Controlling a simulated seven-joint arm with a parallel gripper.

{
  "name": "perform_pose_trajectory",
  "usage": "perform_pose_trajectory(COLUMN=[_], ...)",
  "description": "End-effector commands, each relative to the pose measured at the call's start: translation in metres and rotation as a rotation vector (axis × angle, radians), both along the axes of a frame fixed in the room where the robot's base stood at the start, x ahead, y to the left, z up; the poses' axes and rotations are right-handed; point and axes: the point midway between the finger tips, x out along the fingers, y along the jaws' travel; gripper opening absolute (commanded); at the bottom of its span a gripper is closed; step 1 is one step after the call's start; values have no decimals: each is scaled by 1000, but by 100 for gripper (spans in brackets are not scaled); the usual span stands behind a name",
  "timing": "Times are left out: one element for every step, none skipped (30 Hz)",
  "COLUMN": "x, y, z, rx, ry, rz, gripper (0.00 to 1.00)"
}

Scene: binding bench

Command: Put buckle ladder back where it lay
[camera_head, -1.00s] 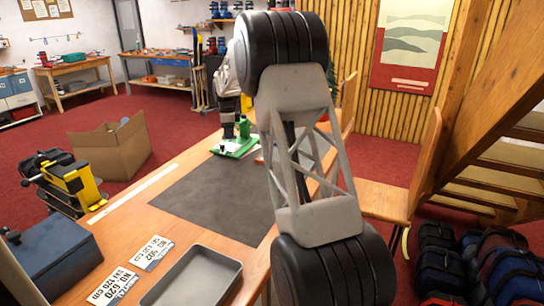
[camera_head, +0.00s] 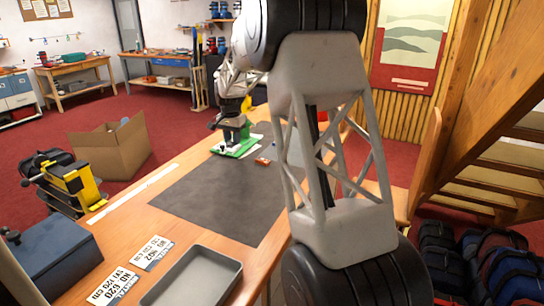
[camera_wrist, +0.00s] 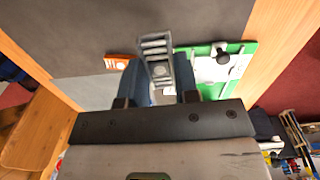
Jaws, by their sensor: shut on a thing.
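The buckle ladder (camera_wrist: 156,52) is a grey metal strip with several crossbars, seen in the wrist view. My gripper (camera_wrist: 157,82) has its blue fingers shut on it, one on each side, and the ladder points away from the palm. In the head view my gripper (camera_head: 233,135) is low over the green board (camera_head: 248,150), near the far end of the dark grey mat (camera_head: 215,200). In the wrist view the ladder's end is over the mat, beside the green board (camera_wrist: 215,88). I cannot tell if it touches the mat.
A small orange piece (camera_head: 263,161) lies on the mat and also shows in the wrist view (camera_wrist: 118,62). A dark knob (camera_wrist: 222,57) stands on the board. A grey tray (camera_head: 195,280), white labels (camera_head: 150,252) and a blue box (camera_head: 50,260) are nearer. The mat's middle is clear.

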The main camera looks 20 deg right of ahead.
Motion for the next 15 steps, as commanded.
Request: perform_pose_trajectory(x=[-6,-8,-11,-13,-16,-18,-21,-22,-25,-27,-29,-32,-34,-36,-39], y=[0,0,-1,-1,-1,-2,-2,-2,-3,-3,-4,-4,-5,-5,-6], z=[1,1,1,1,1,1,1,1,1,1,1,1,1,1,1], rx=[0,0,0,0,0,0,-1,-1,0,0,0,-1,-1,-1,-1], ry=[0,0,0,0,0,0,-1,-1,-1,-1,-1,-1,-1,-1,-1], rz=[40,62,90,109,126,147,162,176,194,206,219,233,244,252,261], gripper=[12,12,12,12,12,12,12,12,12,12,12,12,12,12,12])
